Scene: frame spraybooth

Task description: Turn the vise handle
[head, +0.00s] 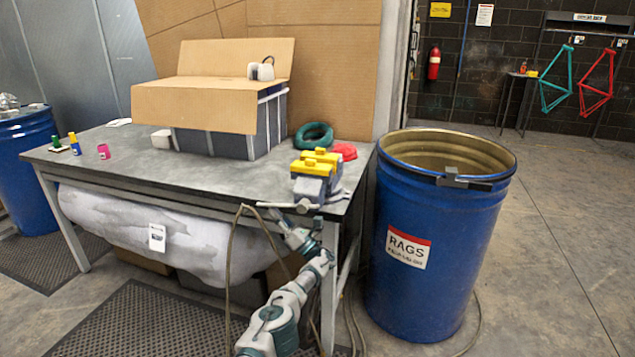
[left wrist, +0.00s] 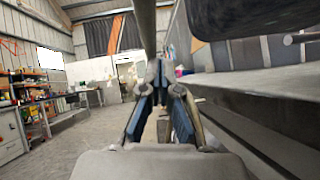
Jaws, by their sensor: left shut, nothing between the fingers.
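The vise (head: 312,180), grey-blue with yellow jaw covers, stands on the front right corner of the workbench. Its pale handle bar (head: 275,205) lies roughly level in front of the bench edge. My left gripper (head: 283,222) is just below the handle, fingers pointing up and left. In the left wrist view the gripper's fingers (left wrist: 160,72) come together at the tips and hold nothing. A grey bar (left wrist: 146,25), apparently the handle, runs just above them; I cannot tell whether they touch. A dark block at the top right there is probably the vise. My right gripper is out of view.
The grey workbench (head: 110,165) carries a cardboard-topped crate (head: 215,105), a green coil (head: 313,135) and small bottles. A blue rags drum (head: 420,270) stands close on the right. A hose hangs by the bench front. Floor farther right is open.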

